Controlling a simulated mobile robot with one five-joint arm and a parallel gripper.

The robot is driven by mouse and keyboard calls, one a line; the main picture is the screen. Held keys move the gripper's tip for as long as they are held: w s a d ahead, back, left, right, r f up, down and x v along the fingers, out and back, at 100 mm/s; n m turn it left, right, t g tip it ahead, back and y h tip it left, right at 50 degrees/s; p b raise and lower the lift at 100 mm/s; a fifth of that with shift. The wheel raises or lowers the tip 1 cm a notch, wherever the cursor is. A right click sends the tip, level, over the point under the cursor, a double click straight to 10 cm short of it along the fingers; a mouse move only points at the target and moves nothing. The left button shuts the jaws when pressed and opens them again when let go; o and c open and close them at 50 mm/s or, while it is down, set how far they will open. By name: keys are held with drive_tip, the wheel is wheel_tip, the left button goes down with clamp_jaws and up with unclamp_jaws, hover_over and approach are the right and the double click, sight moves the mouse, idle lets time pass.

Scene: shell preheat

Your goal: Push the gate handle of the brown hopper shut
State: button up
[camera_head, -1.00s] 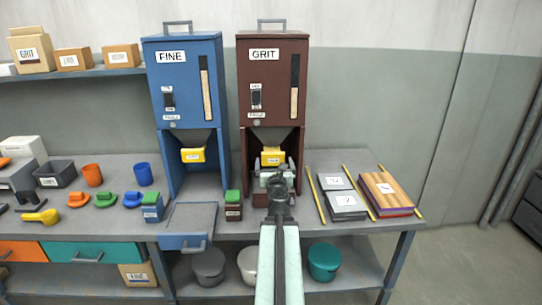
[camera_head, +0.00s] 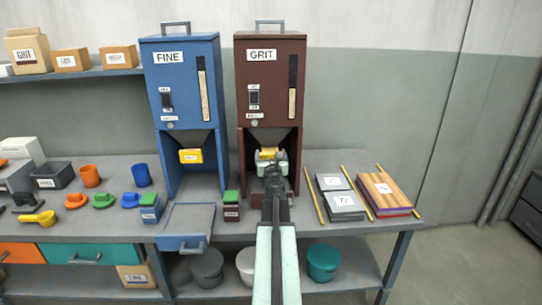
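The brown hopper (camera_head: 271,90) labelled GRIT stands on the bench, right of the blue hopper (camera_head: 184,90) labelled FINE. Its yellow gate handle (camera_head: 268,153) shows under the funnel, partly hidden behind my gripper. My gripper (camera_head: 272,160) is at the mouth of the brown hopper's lower bay, just in front of the handle. Its fingers appear on both sides of the handle's lower part. I cannot tell whether they touch it or how far apart they are. The blue hopper's yellow handle (camera_head: 190,156) is in plain view.
A small green-topped box (camera_head: 231,206) stands left of my arm. Grey blocks (camera_head: 343,204) and a wooden-topped stack (camera_head: 384,194) lie to the right between yellow rods. Cups and scoops are at left.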

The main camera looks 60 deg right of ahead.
drive_tip(key=shift+c, duration=0.7)
drive_tip(key=x, duration=0.5)
drive_tip(key=shift+d, duration=0.1)
drive_tip(key=o, duration=2)
drive_tip(key=shift+c, duration=0.2)
drive_tip(key=v, duration=0.8)
